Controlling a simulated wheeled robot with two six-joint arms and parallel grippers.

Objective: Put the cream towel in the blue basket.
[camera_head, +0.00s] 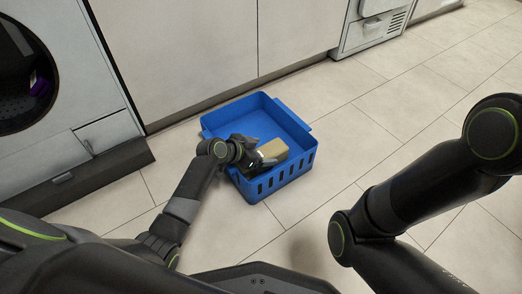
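The blue basket (302,166) stands on the tiled floor in the middle of the head view, with slotted sides and an open top. The cream towel (273,149) shows as a small folded bundle within the basket's outline, near its front part. My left gripper (262,156) reaches over the basket's left side, and its tip is right at the towel. The fingers are small and partly hidden, so I cannot tell whether they grip the towel or only touch it. My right arm comes in from the right, and its gripper is out of view.
A front-loading machine (70,110) with a dark round door stands at the left; something purple (40,85) shows inside. White cabinet fronts (190,50) run behind the basket. Another white appliance (372,25) is at the back. The floor right of the basket is clear.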

